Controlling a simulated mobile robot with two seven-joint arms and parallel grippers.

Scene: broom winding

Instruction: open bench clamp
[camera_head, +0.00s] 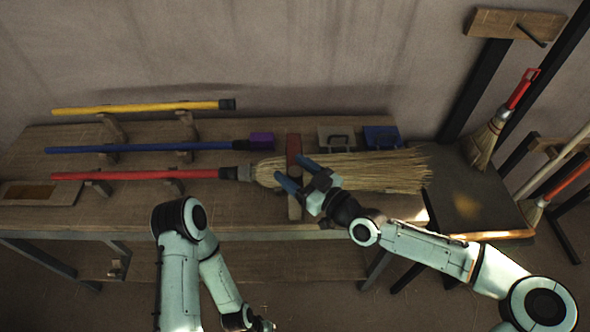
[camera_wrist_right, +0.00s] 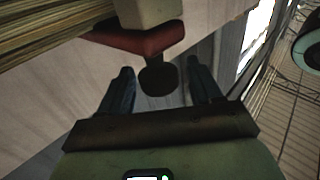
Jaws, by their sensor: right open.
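The bench clamp (camera_head: 293,148) stands on the workbench, with a red upper part and a wooden piece toward the front edge. A broom with a red handle (camera_head: 150,175) and straw bristles (camera_head: 380,170) lies across it. My right gripper (camera_head: 298,176) is open over the clamp, its blue fingers apart. In the right wrist view, a dark round knob (camera_wrist_right: 158,79) sits between the fingertips (camera_wrist_right: 158,82), with the clamp's red part (camera_wrist_right: 140,40) just beyond; contact cannot be told. My left gripper (camera_head: 262,324) is low at the bottom edge, away from the clamp, its fingers unclear.
Yellow (camera_head: 150,107) and blue (camera_head: 150,147) handles lie on wooden rests behind the red one. A purple block (camera_head: 262,140), a grey tray (camera_head: 336,138) and a blue tray (camera_head: 382,137) are at the back.

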